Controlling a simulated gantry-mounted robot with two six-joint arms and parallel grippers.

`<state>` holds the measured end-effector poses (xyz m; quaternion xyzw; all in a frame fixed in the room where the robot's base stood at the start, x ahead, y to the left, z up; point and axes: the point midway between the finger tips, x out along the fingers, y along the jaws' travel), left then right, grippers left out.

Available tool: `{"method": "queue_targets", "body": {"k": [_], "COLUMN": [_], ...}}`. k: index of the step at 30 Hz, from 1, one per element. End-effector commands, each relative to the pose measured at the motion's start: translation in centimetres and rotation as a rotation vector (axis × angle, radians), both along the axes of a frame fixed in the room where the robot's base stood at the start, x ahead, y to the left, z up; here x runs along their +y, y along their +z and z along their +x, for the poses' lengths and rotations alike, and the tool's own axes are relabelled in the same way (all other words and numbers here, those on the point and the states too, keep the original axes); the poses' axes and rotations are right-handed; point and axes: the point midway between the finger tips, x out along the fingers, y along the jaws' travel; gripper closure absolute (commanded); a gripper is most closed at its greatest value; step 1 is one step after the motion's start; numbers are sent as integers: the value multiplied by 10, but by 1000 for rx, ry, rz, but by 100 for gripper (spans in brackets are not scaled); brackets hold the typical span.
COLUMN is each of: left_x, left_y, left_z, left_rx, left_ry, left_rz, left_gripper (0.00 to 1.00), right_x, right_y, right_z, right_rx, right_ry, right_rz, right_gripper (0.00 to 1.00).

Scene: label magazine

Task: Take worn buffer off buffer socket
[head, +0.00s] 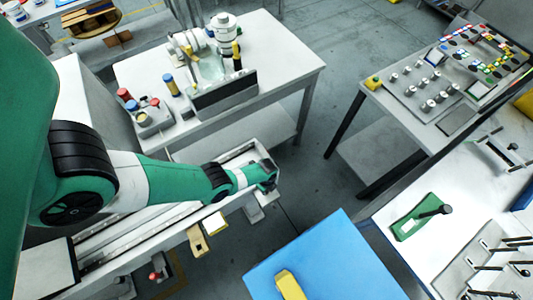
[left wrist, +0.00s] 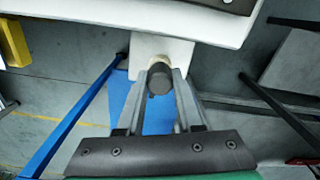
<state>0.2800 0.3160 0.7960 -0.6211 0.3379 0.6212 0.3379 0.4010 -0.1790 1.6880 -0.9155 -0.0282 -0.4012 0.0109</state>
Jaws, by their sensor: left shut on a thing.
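My left arm reaches from the left over the long white rail unit in the head view, and its gripper (head: 268,181) is at the unit's right end. In the left wrist view the two fingers of this gripper (left wrist: 160,82) are closed around a dark, short round buffer (left wrist: 160,78). The buffer's round end faces the camera. Behind it is a pale block (left wrist: 161,48) below the white edge, which looks like the buffer socket. I cannot tell whether the buffer is still seated in it. The buffer is hidden in the head view. My right gripper is not in view.
A white table (head: 290,50) with jars and a grey holder stands behind the rail unit. A blue surface (head: 330,255) with a yellow object (head: 290,286) is at the front. Tables with parts stand at the right. Open grey floor (head: 310,185) lies between them.

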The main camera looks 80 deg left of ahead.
Motion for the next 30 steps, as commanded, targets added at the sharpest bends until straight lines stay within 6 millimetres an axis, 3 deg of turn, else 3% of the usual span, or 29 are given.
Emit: {"method": "queue_targets", "body": {"k": [30], "left_x": [0], "left_y": [49], "left_z": [0], "left_rx": [0], "left_ry": [0], "left_rz": [0], "left_gripper": [100], "right_x": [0], "right_y": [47], "right_z": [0], "right_rx": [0], "right_ry": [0], "right_rz": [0], "right_gripper": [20]}}
